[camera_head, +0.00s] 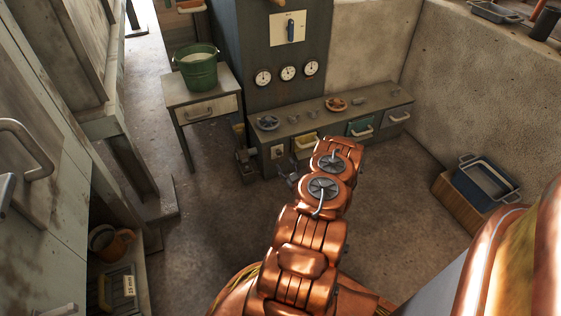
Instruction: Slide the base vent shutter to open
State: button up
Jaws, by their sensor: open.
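My copper-coloured arm reaches from the bottom of the head view toward a low grey-green bench unit (377,113) at the foot of the grey gauge cabinet. My gripper (288,180) is small and dark at the arm's far end, in front of the unit's left part and low near the floor. It is open, and I see nothing in it. I cannot clearly pick out the base vent shutter; the arm and gripper cover part of the unit's lower front. A small pale plate (277,152) with a dark centre shows on that front, just above my gripper.
The gauge cabinet (255,75) has three dials. A side table (195,92) with a green bucket (197,70) stands left of it. A blue tray (485,182) on a wooden crate is at right. Grey cabinets line the left side. The floor between is mostly clear.

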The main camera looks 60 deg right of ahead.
aim_at(279, 154)
jog(key=b+x, duration=0.1)
jog(key=x, duration=0.3)
jog(key=b+x, duration=0.1)
jog(key=shift+w+d+f+b, duration=0.2)
jog(key=shift+d+f+b, duration=0.15)
jog(key=shift+d+f, duration=0.1)
jog(key=shift+w+d+r, duration=0.2)
jog(key=shift+w+d, duration=0.15)
jog(key=shift+w, duration=0.2)
jog(key=shift+c, duration=0.3)
grip_shut()
